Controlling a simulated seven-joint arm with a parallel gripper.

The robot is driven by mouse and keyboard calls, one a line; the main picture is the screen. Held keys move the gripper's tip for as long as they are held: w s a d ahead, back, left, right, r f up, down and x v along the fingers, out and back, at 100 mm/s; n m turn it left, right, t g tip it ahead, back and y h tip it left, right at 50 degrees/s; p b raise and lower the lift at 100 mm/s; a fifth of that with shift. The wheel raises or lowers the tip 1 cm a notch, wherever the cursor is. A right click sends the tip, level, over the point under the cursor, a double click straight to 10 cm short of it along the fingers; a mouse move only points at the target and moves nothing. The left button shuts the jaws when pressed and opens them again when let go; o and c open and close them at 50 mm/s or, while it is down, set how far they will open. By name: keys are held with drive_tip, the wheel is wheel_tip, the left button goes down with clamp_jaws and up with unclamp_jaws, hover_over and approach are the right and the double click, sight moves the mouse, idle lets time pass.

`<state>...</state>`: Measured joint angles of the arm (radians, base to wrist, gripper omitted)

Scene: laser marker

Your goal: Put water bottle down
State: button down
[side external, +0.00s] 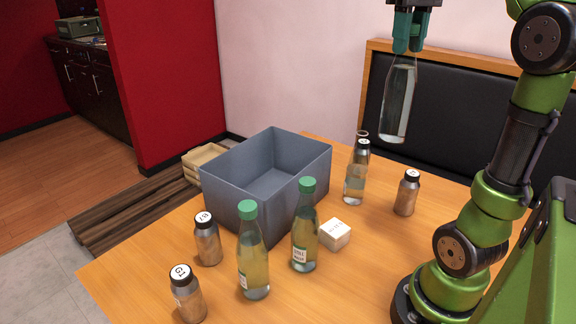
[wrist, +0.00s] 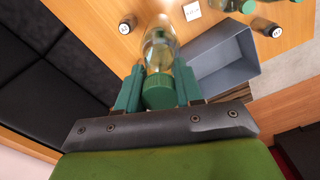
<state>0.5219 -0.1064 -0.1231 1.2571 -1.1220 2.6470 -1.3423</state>
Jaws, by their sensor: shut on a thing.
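The water bottle (side external: 398,98) is clear glass with liquid inside and hangs roughly upright in the air above the back right of the table. My gripper (side external: 408,35) is shut on its top end. In the wrist view, the bottle (wrist: 158,46) points away from my gripper (wrist: 158,92), with its green cap (wrist: 158,98) between the two green fingers. The bottle's base is clear of the wooden table (side external: 345,285). In the side view, the fingers hide its cap.
An empty grey bin (side external: 225,180) stands at the table's middle left. Two green-capped bottles (side external: 254,260) (side external: 305,232), a white box (side external: 335,234), a black-capped clear bottle (side external: 356,180) and several black-capped shakers (side external: 405,197) stand around. The table's front right is bare near my base.

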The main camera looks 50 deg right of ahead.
drive_tip(key=shift+w+r, duration=0.1)
drive_tip(key=shift+r, duration=0.5)
drive_tip(key=shift+w+d+r+n, duration=0.1)
drive_tip(key=shift+w+d+n, duration=0.2)
drive_tip(key=shift+n, duration=0.4)
drive_tip(key=w+f+n, duration=0.4)
drive_tip(key=w+n, duration=0.3)
drive_tip(key=w, duration=0.2)
drive_tip(key=w+f+n, duration=0.4)
drive_tip(key=w+n, duration=0.3)
drive_tip(key=w, duration=0.3)
drive_tip(key=w+a+f+n, duration=0.4)
drive_tip(key=w+f, duration=0.4)
drive_tip(key=w, duration=0.1)
wheel_tip(320, 180, down, 11)
drive_tip(key=shift+w+a+f, duration=0.15)
drive_tip(key=shift+a, duration=0.15)
drive_tip(key=shift+f, duration=0.1)
